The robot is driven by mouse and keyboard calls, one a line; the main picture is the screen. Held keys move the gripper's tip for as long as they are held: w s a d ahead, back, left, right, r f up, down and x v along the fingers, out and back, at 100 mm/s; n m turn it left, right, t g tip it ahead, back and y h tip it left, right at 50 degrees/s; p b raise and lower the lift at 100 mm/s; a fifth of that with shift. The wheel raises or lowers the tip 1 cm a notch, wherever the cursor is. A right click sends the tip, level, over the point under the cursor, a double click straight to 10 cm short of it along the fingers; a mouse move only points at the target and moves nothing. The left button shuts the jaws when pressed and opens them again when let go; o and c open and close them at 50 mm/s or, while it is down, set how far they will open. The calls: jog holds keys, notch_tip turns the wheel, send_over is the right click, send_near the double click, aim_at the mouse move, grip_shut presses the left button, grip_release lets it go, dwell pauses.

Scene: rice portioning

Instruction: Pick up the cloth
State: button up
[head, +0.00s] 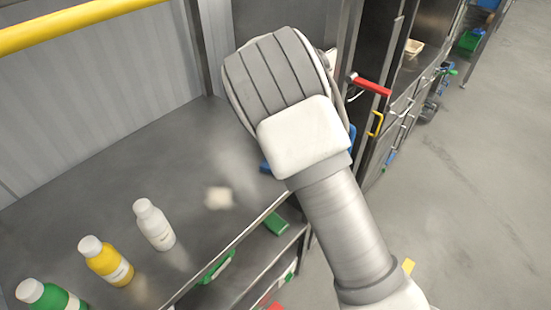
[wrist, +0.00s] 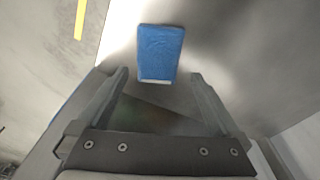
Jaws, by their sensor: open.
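A blue folded cloth (wrist: 160,50) with a pale near edge lies flat on the grey metal surface in the wrist view. In the head view only a small blue piece (head: 265,167) shows beside my arm, probably the same cloth, with the rest hidden. My gripper (wrist: 160,73) is open, with one finger on each side of the cloth's near end in the picture. Its fingers look empty, and I cannot tell how high they are above the cloth. My arm hides the fingers in the head view.
Green items (head: 276,223) sit under the counter edge. Open floor (head: 480,190) lies at right.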

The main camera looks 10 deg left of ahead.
jog(key=shift+w+d+f+p, duration=0.15)
jog(key=shift+f+p, duration=0.15)
jog(key=shift+f, duration=1.2)
jog(key=shift+w+d+f+p, duration=0.1)
jog(key=shift+f+p, duration=0.2)
jog(key=shift+f, duration=1.2)
jog(key=shift+c, duration=0.3)
